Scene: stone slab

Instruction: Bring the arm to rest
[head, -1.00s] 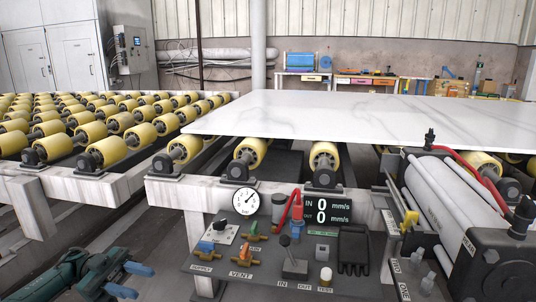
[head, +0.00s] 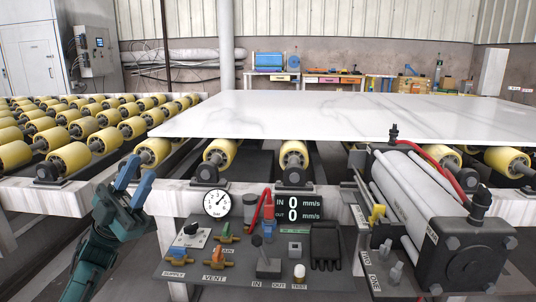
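My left gripper (head: 141,165) is raised at the left, with two blue fingers pointing up. The fingers are apart with nothing between them, so it is open and empty. In the picture it lies left of the control panel (head: 213,250) and overlaps the front frame of the roller conveyor. I cannot tell whether it touches the frame. My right gripper is not in view. A white stone slab (head: 330,116) lies flat on the yellow rollers (head: 219,154).
The panel carries a pressure gauge (head: 217,203), levers, a black glove (head: 326,247) and a speed display (head: 299,208) reading 0 in and out. Workbenches stand along the back wall.

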